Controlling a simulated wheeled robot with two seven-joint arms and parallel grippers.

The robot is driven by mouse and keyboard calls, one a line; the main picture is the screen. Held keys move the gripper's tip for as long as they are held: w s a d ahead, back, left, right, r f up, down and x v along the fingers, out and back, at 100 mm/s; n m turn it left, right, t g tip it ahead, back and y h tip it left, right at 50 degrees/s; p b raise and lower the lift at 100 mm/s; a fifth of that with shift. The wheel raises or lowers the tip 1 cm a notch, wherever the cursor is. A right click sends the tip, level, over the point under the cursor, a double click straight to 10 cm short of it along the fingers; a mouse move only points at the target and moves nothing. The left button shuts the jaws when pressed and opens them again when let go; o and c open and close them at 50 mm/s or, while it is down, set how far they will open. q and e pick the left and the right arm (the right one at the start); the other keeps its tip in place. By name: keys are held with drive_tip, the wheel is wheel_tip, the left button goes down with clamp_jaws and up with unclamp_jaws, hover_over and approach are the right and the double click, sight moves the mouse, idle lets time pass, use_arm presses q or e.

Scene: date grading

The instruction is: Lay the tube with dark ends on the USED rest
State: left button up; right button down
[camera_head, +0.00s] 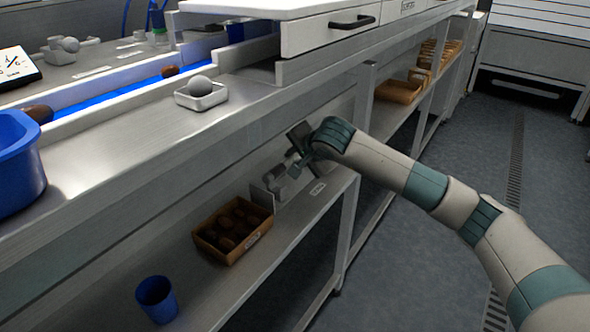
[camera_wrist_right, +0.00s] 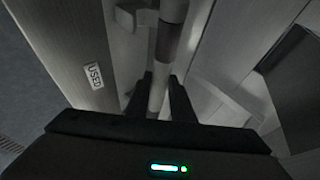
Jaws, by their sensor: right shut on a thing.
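My right gripper (camera_head: 298,150) reaches in under the worktop, just above the lower shelf. In the right wrist view its two fingers (camera_wrist_right: 158,98) are shut on a slim pale tube (camera_wrist_right: 158,78) with a dark grey band further up; its far end runs out of the picture. A label reading USED (camera_wrist_right: 94,76) is on the shelf edge to the left of the tube. In the head view a small white label (camera_head: 318,188) is on that shelf, beside a grey metal rest (camera_head: 265,192) partly hidden by the gripper. I cannot tell whether the tube touches the rest. My left gripper is not in view.
A brown box of dates (camera_head: 233,230) and a blue cup (camera_head: 157,298) stand on the lower shelf (camera_head: 290,235). The worktop (camera_head: 130,150) above holds a white dish with a grey ball (camera_head: 201,93) and a blue tub (camera_head: 18,165). A shelf post (camera_head: 348,225) stands near my arm.

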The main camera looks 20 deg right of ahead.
wheel_tip(320, 180, down, 3)
drive_tip(key=shift+f+p, duration=0.1)
drive_tip(key=shift+p, duration=0.2)
drive_tip(key=shift+f, duration=0.3)
drive_tip(key=c, duration=1.5)
unclamp_jaws()
drive_tip(key=shift+c, duration=0.2)
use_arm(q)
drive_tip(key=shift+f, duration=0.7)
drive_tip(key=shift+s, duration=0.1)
